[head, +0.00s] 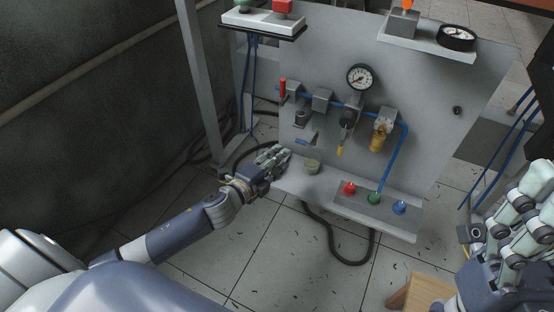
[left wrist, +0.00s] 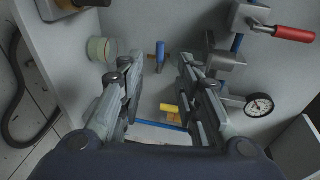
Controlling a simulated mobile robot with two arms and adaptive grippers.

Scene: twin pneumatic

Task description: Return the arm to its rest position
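My left arm reaches in from the left in the head view. Its gripper (head: 275,160) is at the left end of the panel's lower shelf, beside a small olive-green round container (head: 312,166). In the left wrist view the two fingers (left wrist: 170,65) stand apart with nothing between them. The container (left wrist: 100,49) is left of the fingers there, apart from them. My right gripper (head: 515,225) is at the right edge of the head view, away from the panel; its finger opening cannot be judged.
The grey panel (head: 430,90) carries a red-handled valve (head: 282,88), a gauge (head: 360,77), a brass part (head: 378,142) and blue tubing. Red, green and blue buttons (head: 349,188) sit on the shelf. A black hose (head: 330,245) lies on the floor. A wooden stool (head: 420,291) stands at lower right.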

